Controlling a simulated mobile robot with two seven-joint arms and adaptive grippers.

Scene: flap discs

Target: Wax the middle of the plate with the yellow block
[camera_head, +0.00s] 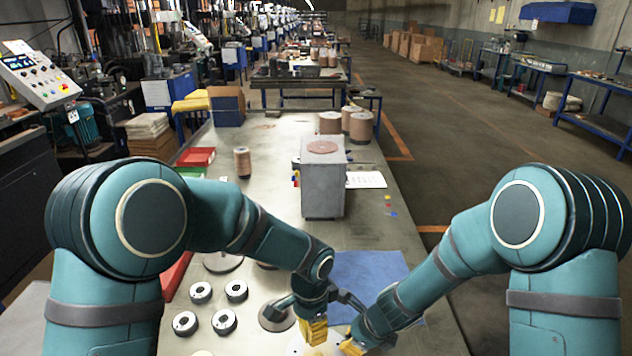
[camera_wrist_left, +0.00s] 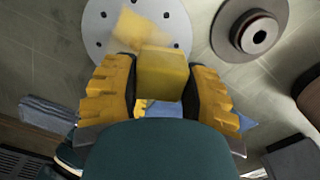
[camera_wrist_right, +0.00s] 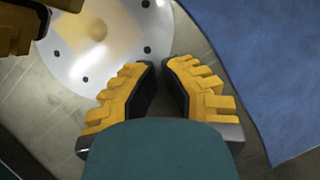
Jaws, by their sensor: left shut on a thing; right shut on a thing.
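The plate is a pale round disc with small holes near its rim (camera_wrist_left: 98,42); its edge shows at the bottom of the head view (camera_head: 296,343), and the right wrist view shows it too (camera_wrist_right: 72,62). A yellowish wax patch (camera_wrist_right: 92,25) covers its middle. My left gripper (camera_head: 314,332) is shut on the yellow block (camera_wrist_left: 162,75), over the plate; I cannot tell whether the block touches it. My right gripper (camera_wrist_right: 160,63) is shut on the plate's rim, its fingertips close together there. The head view mostly hides the block.
A blue cloth (camera_head: 365,282) lies beyond the plate. Several dark-centred rings (camera_head: 225,321) sit to the left, and a flanged disc (camera_head: 275,318) stands close by the left gripper. A grey box (camera_head: 322,185) stands farther back. Red and green trays (camera_head: 196,157) line the left edge.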

